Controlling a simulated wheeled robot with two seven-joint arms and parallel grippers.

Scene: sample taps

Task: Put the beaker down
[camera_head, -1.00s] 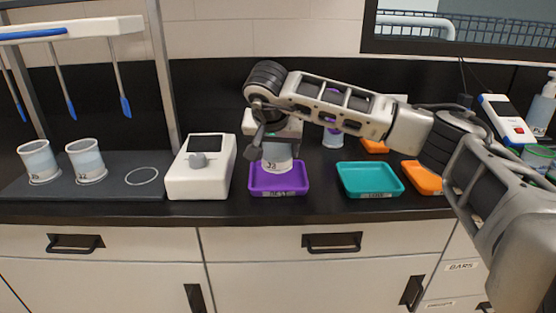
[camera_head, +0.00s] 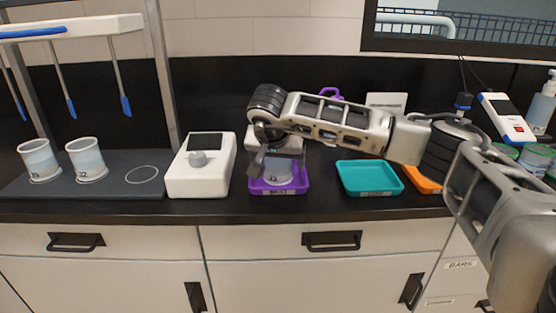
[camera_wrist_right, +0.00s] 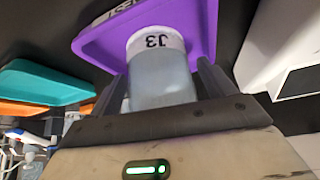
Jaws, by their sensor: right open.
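The beaker (camera_head: 279,174), clear with a white band marked J3, stands upright in the purple tray (camera_head: 279,191). In the right wrist view the beaker (camera_wrist_right: 161,76) shows between the two dark fingers, with the purple tray (camera_wrist_right: 203,30) around its base. My right gripper (camera_head: 277,163) is open, with a finger on each side of the beaker. The gripper hides the beaker's upper part in the head view. I cannot tell whether a finger still touches it. My left gripper is not in view.
A white device (camera_head: 201,178) stands close left of the purple tray. A teal tray (camera_head: 370,192) lies to the right, with an orange tray (camera_head: 424,183) beyond. Two beakers (camera_head: 40,160) (camera_head: 86,160) stand on the grey mat (camera_head: 120,190) at left.

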